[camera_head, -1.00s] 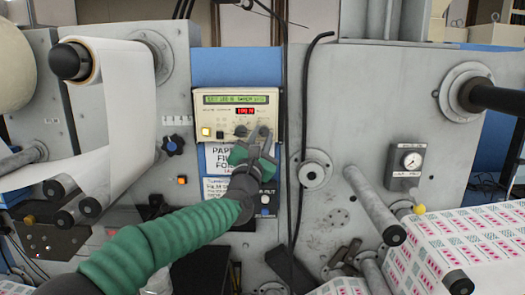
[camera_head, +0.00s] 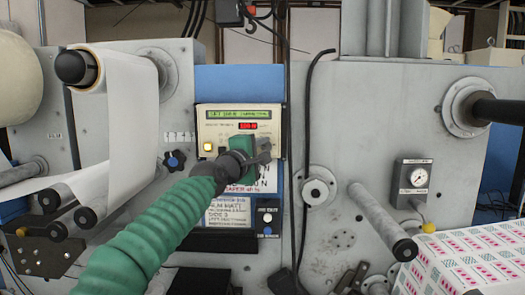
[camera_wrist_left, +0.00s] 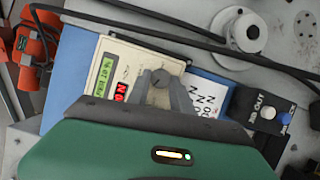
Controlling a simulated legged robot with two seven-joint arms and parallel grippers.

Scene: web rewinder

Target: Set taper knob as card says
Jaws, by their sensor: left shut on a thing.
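The cream control box (camera_head: 210,118) hangs on the blue panel in the middle of the head view, with a lit green text display (camera_head: 238,114) and a red number readout (camera_head: 248,126). My left gripper (camera_head: 264,148) is at the box's lower right and hides the knob there. In the left wrist view the round grey taper knob (camera_wrist_left: 159,79) sits between the two fingers, which are shut on it. White printed cards show below the box, the lower one (camera_head: 228,213) partly behind my arm. Their text is too blurred to read fully. My right gripper is out of view.
A lit yellow button (camera_head: 208,147) is on the box's lower left. A dark switch box (camera_head: 266,222) is below right. A black cable (camera_head: 303,130) hangs right of the box. A pressure gauge (camera_head: 418,178) and rollers stand further right.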

